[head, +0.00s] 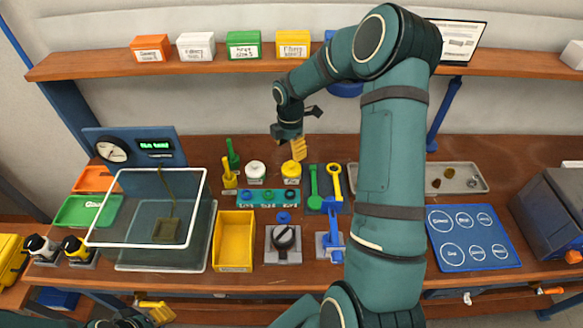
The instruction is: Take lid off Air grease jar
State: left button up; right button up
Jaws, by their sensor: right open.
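Two small lidded jars stand towards the back of the bench, a white jar (256,172) and a yellow jar (291,171). Their labels are too small to read, so I cannot tell which is the Air grease jar. My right gripper (298,149) has yellow fingers and is open. It hangs just above and behind the yellow jar's top in the picture; I cannot make out contact, and it holds nothing I can see. My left gripper (156,312) is at the bottom edge, low in front of the bench, partly cut off.
A teal rack (268,199) lies in front of the jars. A clear-walled tank (205,235), a yellow bin (234,240) and a blue mat (472,238) take up bench space.

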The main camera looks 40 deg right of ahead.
aim_at(291, 163)
jog(key=shift+s+f, duration=0.15)
jog(key=shift+f, duration=3.4)
jog(key=c, duration=1)
